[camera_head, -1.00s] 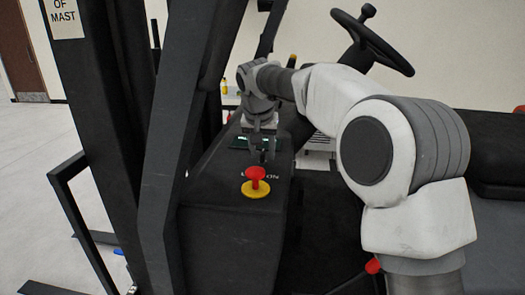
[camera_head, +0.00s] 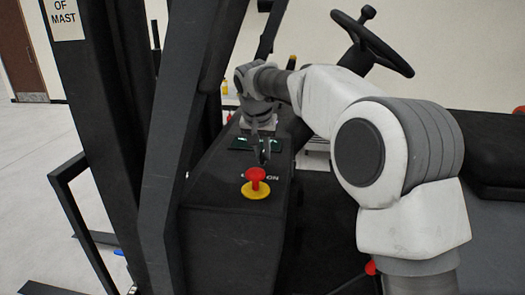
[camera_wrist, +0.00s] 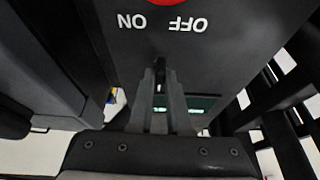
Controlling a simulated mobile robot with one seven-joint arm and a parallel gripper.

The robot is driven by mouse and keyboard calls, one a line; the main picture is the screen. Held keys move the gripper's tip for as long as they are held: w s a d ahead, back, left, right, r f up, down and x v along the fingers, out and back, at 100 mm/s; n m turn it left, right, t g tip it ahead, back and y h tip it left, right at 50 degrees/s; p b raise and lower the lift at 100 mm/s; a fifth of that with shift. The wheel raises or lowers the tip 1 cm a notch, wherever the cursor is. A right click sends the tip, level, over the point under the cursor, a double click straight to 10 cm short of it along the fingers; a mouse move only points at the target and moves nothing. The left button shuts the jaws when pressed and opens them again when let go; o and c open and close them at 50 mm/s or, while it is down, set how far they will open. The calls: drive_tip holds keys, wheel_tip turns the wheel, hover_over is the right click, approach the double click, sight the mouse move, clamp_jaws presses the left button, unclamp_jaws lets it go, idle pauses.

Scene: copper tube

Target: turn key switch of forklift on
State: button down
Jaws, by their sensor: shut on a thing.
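The key switch is on the forklift's black console (camera_head: 225,185), at the fingertips of my gripper (camera_head: 263,160). The fingers hide it almost wholly, so its angle cannot be read. My gripper points down at the console and is shut on the key. In the wrist view the gripper fingers (camera_wrist: 160,68) close together just below the white ON label (camera_wrist: 132,20) and OFF label (camera_wrist: 188,25), which appear upside down. In the head view the ON label (camera_head: 272,178) shows right of the red knob's top.
A red emergency knob on a yellow base (camera_head: 256,188) stands close in front of my gripper. A green-lit display (camera_head: 241,143) lies behind the fingers. The black mast (camera_head: 115,120) rises at left. The steering wheel (camera_head: 375,45) and seat (camera_head: 490,150) are at right.

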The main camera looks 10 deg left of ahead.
drive_tip(key=m+p, duration=0.1)
drive_tip(key=m+h+p, duration=0.1)
drive_tip(key=m+p, duration=0.1)
drive_tip(key=m+h+p, duration=0.1)
drive_tip(key=m, duration=0.1)
drive_tip(key=shift+a+r, duration=0.2)
drive_tip(key=shift+r, duration=0.05)
drive_tip(key=m+g+h+p, duration=0.1)
drive_tip(key=m+p, duration=0.3)
drive_tip(key=shift+w, duration=0.15)
drive_tip(key=shift+f+m+g+h+p, duration=0.15)
drive_tip(key=shift+m+g+h+p, duration=0.25)
drive_tip(key=shift+m+p, duration=0.75)
drive_tip(key=c, duration=0.9)
unclamp_jaws()
drive_tip(key=shift+o, duration=0.2)
drive_tip(key=shift+f, duration=0.1)
